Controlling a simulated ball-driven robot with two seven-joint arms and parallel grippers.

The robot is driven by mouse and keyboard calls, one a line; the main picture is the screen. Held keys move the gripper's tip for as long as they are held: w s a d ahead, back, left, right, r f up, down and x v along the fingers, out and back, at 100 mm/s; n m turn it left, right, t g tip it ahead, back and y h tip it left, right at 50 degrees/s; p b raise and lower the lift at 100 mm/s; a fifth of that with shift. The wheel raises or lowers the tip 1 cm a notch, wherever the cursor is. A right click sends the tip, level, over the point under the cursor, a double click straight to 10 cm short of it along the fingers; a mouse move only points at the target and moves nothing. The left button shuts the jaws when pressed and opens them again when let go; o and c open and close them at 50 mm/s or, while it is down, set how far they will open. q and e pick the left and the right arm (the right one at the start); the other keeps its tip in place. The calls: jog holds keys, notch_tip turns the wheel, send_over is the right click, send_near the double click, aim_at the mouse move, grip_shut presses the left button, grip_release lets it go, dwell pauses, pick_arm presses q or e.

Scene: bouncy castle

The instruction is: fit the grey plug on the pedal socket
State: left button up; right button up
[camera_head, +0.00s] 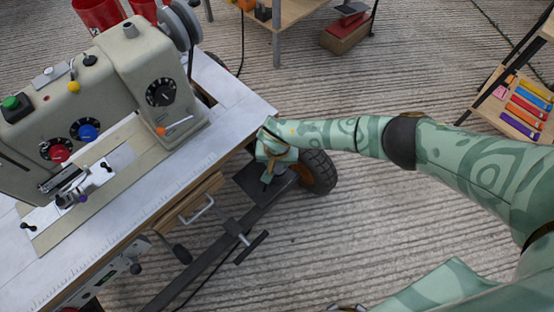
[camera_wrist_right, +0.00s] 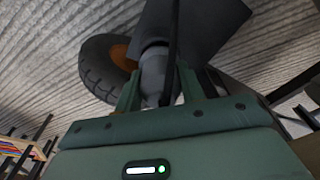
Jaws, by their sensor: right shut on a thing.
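My right gripper (camera_head: 269,172) reaches down beside the right end of the sewing machine table, just above a dark pedal plate (camera_head: 254,194). In the right wrist view the right gripper (camera_wrist_right: 158,92) is shut on the grey plug (camera_wrist_right: 153,66), a short cylinder between its fingers. A black cable (camera_wrist_right: 173,35) runs up along the plug. The dark plate (camera_wrist_right: 205,28) lies just beyond the plug in that view. I cannot make out the socket, nor whether the plug touches it. In the head view the plug is mostly hidden by the gripper.
A wheel with a black tyre (camera_head: 318,172) stands right beside the right gripper. The table (camera_head: 235,97) bears the sewing machine (camera_head: 105,85), and dark frame bars (camera_head: 205,262) run below. A shelf with coloured items (camera_head: 525,105) stands far right. Ribbed floor between is clear.

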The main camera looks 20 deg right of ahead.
jog(key=shift+f+b, duration=0.3)
jog(key=shift+f, duration=0.35)
jog(key=o, duration=1.1)
